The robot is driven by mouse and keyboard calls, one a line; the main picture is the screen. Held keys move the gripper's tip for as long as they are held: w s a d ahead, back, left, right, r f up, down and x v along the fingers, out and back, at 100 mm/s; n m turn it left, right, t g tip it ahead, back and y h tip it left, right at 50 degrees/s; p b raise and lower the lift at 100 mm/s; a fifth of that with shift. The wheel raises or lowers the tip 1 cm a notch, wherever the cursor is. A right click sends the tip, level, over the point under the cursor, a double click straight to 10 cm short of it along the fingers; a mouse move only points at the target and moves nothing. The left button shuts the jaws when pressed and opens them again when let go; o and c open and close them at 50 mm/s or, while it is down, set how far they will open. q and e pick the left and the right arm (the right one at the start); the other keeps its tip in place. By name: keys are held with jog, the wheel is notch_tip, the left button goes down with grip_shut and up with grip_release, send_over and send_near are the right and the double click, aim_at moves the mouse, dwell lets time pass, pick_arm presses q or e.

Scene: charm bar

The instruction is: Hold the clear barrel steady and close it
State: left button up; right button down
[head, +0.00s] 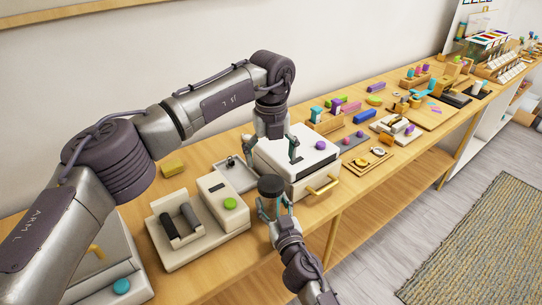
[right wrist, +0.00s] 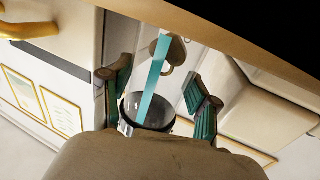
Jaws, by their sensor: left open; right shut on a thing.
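The clear barrel (right wrist: 148,110) shows in the right wrist view as a see-through cup with a dark rim, between the teal-padded fingers of my right gripper (right wrist: 160,98). A teal strip (right wrist: 154,78) overlaps it there; I cannot tell if it lies inside. In the head view my right gripper (head: 275,206) is shut on the barrel in front of the white drawer box. A dark round cap-like piece (head: 270,186) shows at the top of its fingers; the clear wall is hard to see. My left gripper (head: 271,150) is above and behind it, fingers spread and empty.
The white drawer box (head: 300,160) with a gold handle (head: 323,186) stands close behind the right gripper. Many small items crowd the table rightward.

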aim_at(271, 183)
pick_arm(q)
jog(key=shift+f, duration=4.05)
